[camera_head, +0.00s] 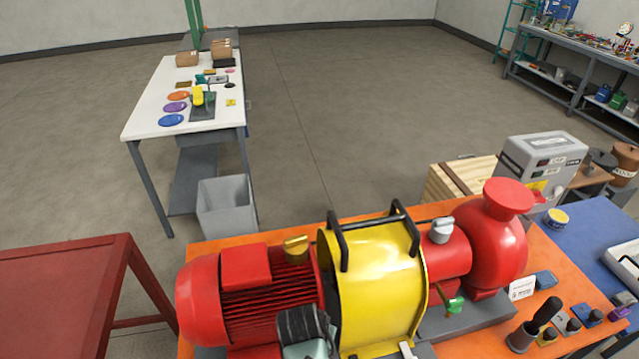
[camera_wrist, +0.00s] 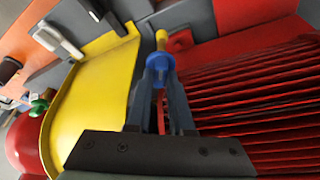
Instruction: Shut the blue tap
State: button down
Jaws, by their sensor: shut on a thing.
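The blue tap (camera_wrist: 160,62) shows in the wrist view between the yellow guard and the red ribbed motor, with a small yellow part just beyond it. My gripper (camera_wrist: 159,74) has its fingers on either side of the blue tap and is shut on it. In the head view, my dark wrist (camera_head: 305,325) is at the front of the pump skid, between the red motor (camera_head: 225,295) and the yellow guard (camera_head: 372,280). The blue tap is hidden there. How far the tap is turned cannot be told.
A green tap (camera_head: 450,304) sits right of the yellow guard, whose black handles (camera_head: 372,232) stand up on top. A red pump casing (camera_head: 497,240) stands further right. Small parts and a dark cylinder (camera_head: 522,336) lie at the orange table's right end.

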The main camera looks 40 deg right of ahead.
jog(key=m+b, duration=0.1)
jog(key=m, duration=0.1)
jog(key=m+g+b, duration=0.2)
jog(key=m, duration=0.1)
jog(key=shift+w+f+m+h, duration=0.15)
jog(key=shift+w+m+h, duration=0.1)
jog(key=shift+m+h, duration=0.05)
jog(key=m+g+b, duration=0.1)
jog(key=m+b, duration=0.2)
jog(key=m, duration=0.1)
jog(key=shift+w+g, duration=0.1)
jog(key=shift+g, duration=0.3)
jog(key=shift+m+g+b, duration=0.4)
jog(key=shift+m+b, duration=0.5)
jog(key=shift+m, duration=0.2)
jog(key=c, duration=0.8)
grip_release()
jog(key=shift+r+y, duration=0.2)
jog(key=shift+y, duration=0.2)
